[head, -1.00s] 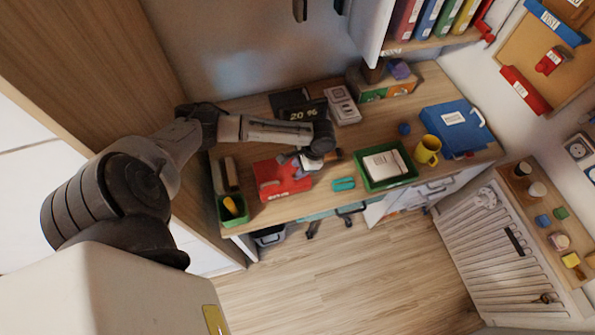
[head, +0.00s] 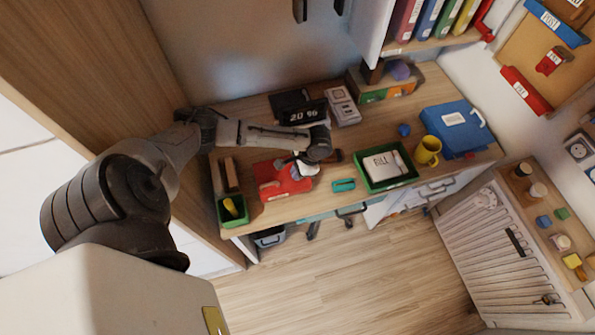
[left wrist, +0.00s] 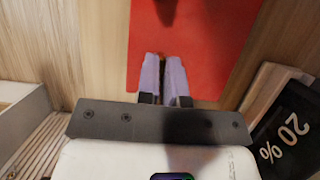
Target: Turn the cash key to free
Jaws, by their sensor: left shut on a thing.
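The red cash box (head: 270,185) lies on the desk at the front left in the head view. It fills the upper middle of the left wrist view as a flat red surface (left wrist: 200,60). My left gripper (head: 297,170) is at the right part of the box. In the left wrist view its two pale purple fingers (left wrist: 165,64) are close together over the box's edge. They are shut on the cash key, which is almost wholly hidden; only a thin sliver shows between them. The key's angle cannot be told. My right gripper is not in view.
A teal object (head: 344,185) and a green tray (head: 366,182) lie to the right. A green bin (head: 231,215) stands at the left front corner. A yellow mug (head: 427,151) stands farther right.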

